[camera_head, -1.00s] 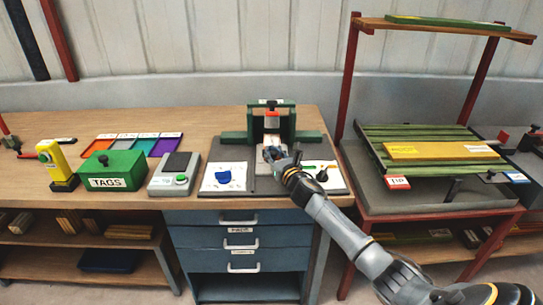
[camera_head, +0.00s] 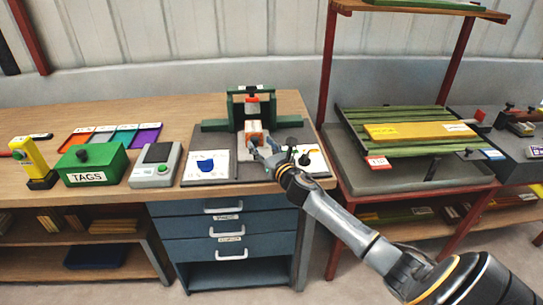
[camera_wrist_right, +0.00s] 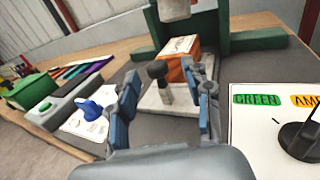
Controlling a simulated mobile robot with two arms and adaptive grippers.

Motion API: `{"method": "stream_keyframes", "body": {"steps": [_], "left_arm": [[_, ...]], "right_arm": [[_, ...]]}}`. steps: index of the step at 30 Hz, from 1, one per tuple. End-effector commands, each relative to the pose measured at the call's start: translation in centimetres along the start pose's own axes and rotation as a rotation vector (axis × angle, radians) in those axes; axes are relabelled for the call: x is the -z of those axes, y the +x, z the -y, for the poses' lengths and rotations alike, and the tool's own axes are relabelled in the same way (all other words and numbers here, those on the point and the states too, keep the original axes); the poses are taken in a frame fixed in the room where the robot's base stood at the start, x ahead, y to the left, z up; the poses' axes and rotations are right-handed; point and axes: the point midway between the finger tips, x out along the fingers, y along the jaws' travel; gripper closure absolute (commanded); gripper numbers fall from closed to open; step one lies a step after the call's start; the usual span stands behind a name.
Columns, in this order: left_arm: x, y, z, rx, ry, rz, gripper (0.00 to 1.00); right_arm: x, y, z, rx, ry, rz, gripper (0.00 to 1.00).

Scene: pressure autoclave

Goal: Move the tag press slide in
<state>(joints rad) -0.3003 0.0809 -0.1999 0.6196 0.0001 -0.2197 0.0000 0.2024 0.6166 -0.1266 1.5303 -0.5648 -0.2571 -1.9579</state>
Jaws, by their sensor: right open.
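The tag press (camera_head: 238,110) is a green frame on the bench with a red-and-grey head in its middle. Its slide (camera_wrist_right: 152,103) is a light metal plate in front of the frame, with an upright black-knobbed handle (camera_wrist_right: 157,71). An orange block with a white top (camera_wrist_right: 178,62) sits on the plate's far part; it also shows in the head view (camera_head: 254,128). My right gripper (camera_wrist_right: 168,88) is open, its fingers on either side of the handle. I cannot tell whether they touch it. It reaches in from the right in the head view (camera_head: 269,150). My left gripper is out of view.
A white card with a blue piece (camera_head: 209,165) lies left of the slide. A card marked GREEN (camera_wrist_right: 255,100), with a black knob, lies close right of my fingers. The green TAGS box (camera_head: 92,163) and a grey device (camera_head: 156,165) stand further left.

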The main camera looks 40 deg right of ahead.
Motion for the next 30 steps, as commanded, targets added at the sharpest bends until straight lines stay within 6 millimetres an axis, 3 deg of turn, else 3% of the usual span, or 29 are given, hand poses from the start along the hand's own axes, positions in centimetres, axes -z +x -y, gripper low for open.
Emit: {"method": "stream_keyframes", "body": {"steps": [3, 9, 15, 23, 26, 30], "left_arm": [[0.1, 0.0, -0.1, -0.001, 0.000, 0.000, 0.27], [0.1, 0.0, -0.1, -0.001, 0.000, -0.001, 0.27], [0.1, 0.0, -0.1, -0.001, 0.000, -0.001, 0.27], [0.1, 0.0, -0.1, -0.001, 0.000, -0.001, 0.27], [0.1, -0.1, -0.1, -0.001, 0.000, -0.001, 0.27], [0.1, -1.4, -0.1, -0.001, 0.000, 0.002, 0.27]], "right_arm": [[0.1, -2.5, 0.0, -0.001, -0.002, -0.003, 0.50], [0.1, -5.4, 0.1, 0.001, 0.000, -0.002, 0.50], [0.1, -6.6, 0.1, 0.002, 0.000, -0.001, 0.50], [0.0, -6.7, 0.1, 0.002, 0.000, 0.000, 0.50], [0.1, -6.8, 0.1, 0.002, 0.000, -0.002, 0.65], [0.8, -8.2, -1.3, 0.008, -0.005, -0.030, 0.93]]}}
